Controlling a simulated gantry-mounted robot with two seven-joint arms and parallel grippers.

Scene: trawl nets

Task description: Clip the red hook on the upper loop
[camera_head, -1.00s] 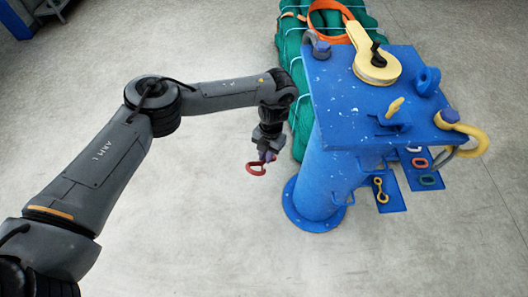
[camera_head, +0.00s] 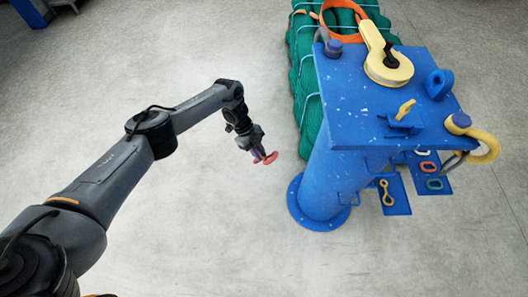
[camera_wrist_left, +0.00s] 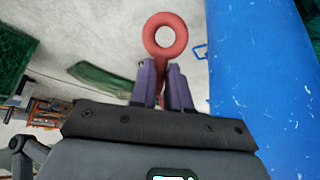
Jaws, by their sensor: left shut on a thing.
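My left gripper (camera_head: 257,156) is shut on the red hook (camera_head: 270,158) in the head view, left of the blue post and clear of it. In the left wrist view, the purple fingers of my left gripper (camera_wrist_left: 161,75) grip the red hook's stem, and its round eye (camera_wrist_left: 181,36) points away from the gripper. Small blue wire loops stick out from the post's side; one (camera_head: 354,200) shows low in the head view. A blue loop outline (camera_wrist_left: 194,53) also shows in the left wrist view, right of the red eye. I cannot tell which is the upper loop. My right gripper is out of view.
Low blue plates (camera_head: 396,197) hold small links and rings. The floor left of the post is clear.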

